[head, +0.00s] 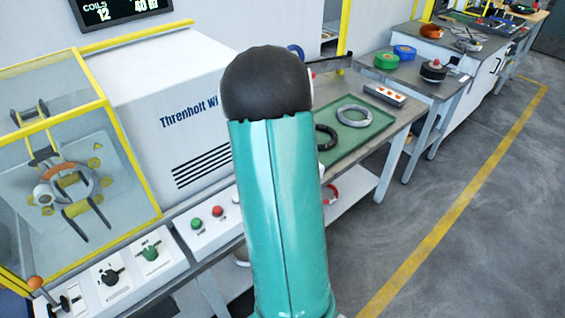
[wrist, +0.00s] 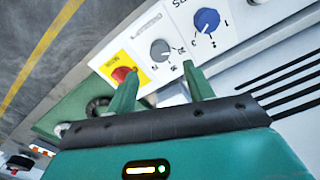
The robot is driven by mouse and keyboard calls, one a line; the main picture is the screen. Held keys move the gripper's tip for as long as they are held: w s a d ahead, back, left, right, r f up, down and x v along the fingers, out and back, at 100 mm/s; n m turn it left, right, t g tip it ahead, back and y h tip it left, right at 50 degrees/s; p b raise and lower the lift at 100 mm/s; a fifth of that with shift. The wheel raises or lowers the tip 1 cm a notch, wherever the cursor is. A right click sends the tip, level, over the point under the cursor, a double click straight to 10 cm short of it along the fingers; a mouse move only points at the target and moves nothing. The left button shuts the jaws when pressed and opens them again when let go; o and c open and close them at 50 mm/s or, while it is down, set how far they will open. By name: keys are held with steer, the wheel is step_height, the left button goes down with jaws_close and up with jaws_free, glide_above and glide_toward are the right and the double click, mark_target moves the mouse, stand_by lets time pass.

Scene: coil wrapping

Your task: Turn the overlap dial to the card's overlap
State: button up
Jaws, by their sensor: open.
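In the wrist view, a grey dial (wrist: 160,50) with a white pointer mark sits on a white panel. A blue dial (wrist: 206,20) with numbers around it sits to its upper right. The lettering is too partial to tell surely which is the overlap dial. My gripper (wrist: 160,72) is open, with its two green fingers apart and nothing between them. The grey dial appears just beyond the gap between the fingertips; I see no contact. In the head view my arm hides the gripper and these dials. I cannot make out the card.
A red stop button (wrist: 122,74) on a yellow plate is close to the left finger. In the head view, a green button (head: 196,224) and red button (head: 217,211) sit on the panel. A green tray (head: 372,133) holds a grey coil (head: 354,116). A yellow-framed guard (head: 130,150) stands left.

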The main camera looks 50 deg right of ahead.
step_height(320, 180, up, 7)
steer(key=shift+f, duration=0.1)
stand_by(0.6)
steer(key=w+a+r+n+t, duration=0.15)
steer(key=a+r, duration=0.35)
steer(key=a, duration=0.7)
steer(key=a+r+n+t, duration=0.15)
steer(key=a+r, duration=0.25)
steer(key=a, duration=0.7)
steer(key=s+a+n+t, duration=0.1)
steer(key=s+a, duration=0.3)
steer(key=a, duration=0.5)
steer(key=s+a+n+t, duration=0.1)
steer(key=s+a+n, duration=0.1)
steer(key=s+a, duration=0.3)
steer(key=a, duration=0.4)
steer(key=shift+s+a+n+t, duration=0.2)
steer(key=shift+s+n+t, duration=0.1)
steer(key=shift+n, duration=0.1)
